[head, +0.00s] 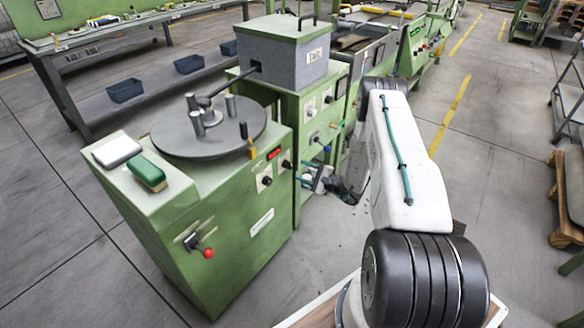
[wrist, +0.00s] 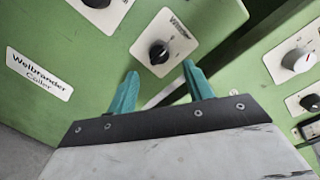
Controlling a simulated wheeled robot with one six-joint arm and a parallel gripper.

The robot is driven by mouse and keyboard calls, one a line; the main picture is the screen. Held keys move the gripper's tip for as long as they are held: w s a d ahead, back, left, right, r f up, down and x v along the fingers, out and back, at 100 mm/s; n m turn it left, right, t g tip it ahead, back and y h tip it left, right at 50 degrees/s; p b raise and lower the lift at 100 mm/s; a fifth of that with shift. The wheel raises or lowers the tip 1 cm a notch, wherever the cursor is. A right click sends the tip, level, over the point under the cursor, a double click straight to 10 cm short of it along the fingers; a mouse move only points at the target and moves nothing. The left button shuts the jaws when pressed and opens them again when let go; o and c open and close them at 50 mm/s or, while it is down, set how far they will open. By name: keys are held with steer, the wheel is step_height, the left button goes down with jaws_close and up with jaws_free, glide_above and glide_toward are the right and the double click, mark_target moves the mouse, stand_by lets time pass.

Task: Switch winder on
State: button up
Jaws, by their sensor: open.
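The winder (head: 225,215) is a green cabinet with a grey round turntable (head: 208,128) on top. In the wrist view, a black rotary knob (wrist: 158,52) sits on a white plate whose small label appears to read "Winder". My gripper (wrist: 160,76) is open, its two teal fingers pointing at the panel. The knob lies ahead of the gap between the fingertips, a little beyond them, and nothing is held. The exact setting of the knob is too small to read. My gripper also shows in the head view (head: 316,178), to the right of the winder's control face.
A second black knob (wrist: 97,2) is cut off at the wrist view's top. A "Welbrander Coiler" label (wrist: 39,74) is on the same panel. A neighbouring green machine carries a white knob (wrist: 298,60), close on the right.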

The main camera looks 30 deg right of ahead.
mark_target(288, 165)
steer(key=x, duration=0.6)
steer(key=c, duration=1)
